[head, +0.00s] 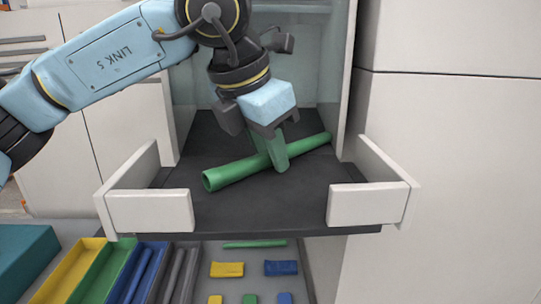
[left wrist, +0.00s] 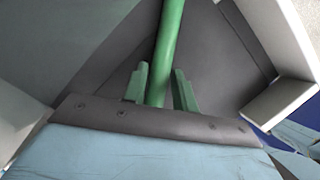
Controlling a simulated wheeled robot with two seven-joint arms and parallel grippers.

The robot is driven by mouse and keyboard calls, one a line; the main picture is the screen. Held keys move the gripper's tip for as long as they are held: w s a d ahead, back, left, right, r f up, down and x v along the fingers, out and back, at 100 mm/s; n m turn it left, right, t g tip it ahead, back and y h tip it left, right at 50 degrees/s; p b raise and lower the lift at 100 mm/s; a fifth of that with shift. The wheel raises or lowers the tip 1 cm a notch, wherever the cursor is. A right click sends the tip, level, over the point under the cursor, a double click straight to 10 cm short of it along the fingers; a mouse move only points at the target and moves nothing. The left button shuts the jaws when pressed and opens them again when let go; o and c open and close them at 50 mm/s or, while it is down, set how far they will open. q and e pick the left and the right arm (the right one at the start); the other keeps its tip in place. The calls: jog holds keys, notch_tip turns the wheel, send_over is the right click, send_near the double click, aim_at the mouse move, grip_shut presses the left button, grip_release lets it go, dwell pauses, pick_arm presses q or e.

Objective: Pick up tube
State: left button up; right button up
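A long green tube (head: 235,171) lies slantwise on the dark floor of a tray (head: 255,210) with low white corner walls. My left gripper (head: 277,160) reaches down over the tube's middle, and its green finger hides part of the tube. In the left wrist view the tube (left wrist: 167,45) runs between the two green fingers of my left gripper (left wrist: 160,76). Narrow gaps show beside the tube near the fingertips, so the gripper looks open around it. My right gripper is not in view.
Below the tray are yellow (head: 70,272), green (head: 105,270) and blue (head: 140,270) bins, with small coloured blocks beside them. Another thin green piece (head: 255,244) lies there. White cabinet panels (head: 450,180) stand close on the right.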

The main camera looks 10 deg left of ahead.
pick_arm(q)
grip_shut()
jog(key=shift+r, duration=0.1)
